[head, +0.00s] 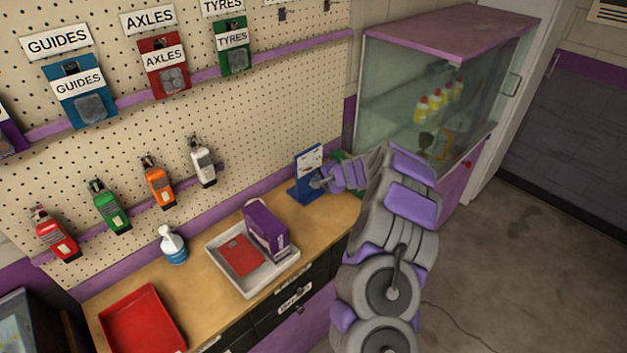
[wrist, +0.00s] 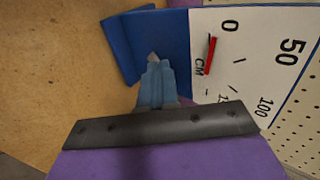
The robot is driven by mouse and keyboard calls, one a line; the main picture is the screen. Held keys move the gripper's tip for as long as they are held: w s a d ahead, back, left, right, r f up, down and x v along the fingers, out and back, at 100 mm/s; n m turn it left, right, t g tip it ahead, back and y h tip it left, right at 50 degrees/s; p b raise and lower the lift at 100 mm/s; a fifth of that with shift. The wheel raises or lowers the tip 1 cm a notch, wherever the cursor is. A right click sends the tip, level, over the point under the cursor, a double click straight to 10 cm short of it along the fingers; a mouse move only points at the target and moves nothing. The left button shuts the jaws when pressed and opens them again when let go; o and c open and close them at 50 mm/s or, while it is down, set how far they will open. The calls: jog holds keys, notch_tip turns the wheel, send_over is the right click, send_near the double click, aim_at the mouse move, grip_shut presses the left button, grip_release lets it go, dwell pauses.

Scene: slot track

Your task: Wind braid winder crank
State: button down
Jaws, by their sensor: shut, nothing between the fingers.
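My gripper (head: 316,183) is at the far right end of the bench, at a blue stand (head: 303,190) with a white printed panel (head: 309,160). In the wrist view, my gripper (wrist: 154,62) is shut and empty, its tips over or against the stand's blue part (wrist: 160,32); contact cannot be told. The white panel (wrist: 240,75) beside it carries a scale marked 0, 50, 100 and "CM", with a red pointer (wrist: 210,55) near the 0. I cannot make out a crank handle or any braid; my gripper may hide the crank.
A green object (head: 340,157) is partly hidden behind my gripper. A glass cabinet (head: 430,100) stands to the right. A pegboard (head: 290,100) rises behind.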

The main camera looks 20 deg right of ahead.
jog(key=shift+d, duration=0.2)
jog(key=shift+w+d+f, duration=0.1)
jog(key=shift+w+d, duration=0.05)
jog(key=shift+d, duration=0.2)
dwell(0.5)
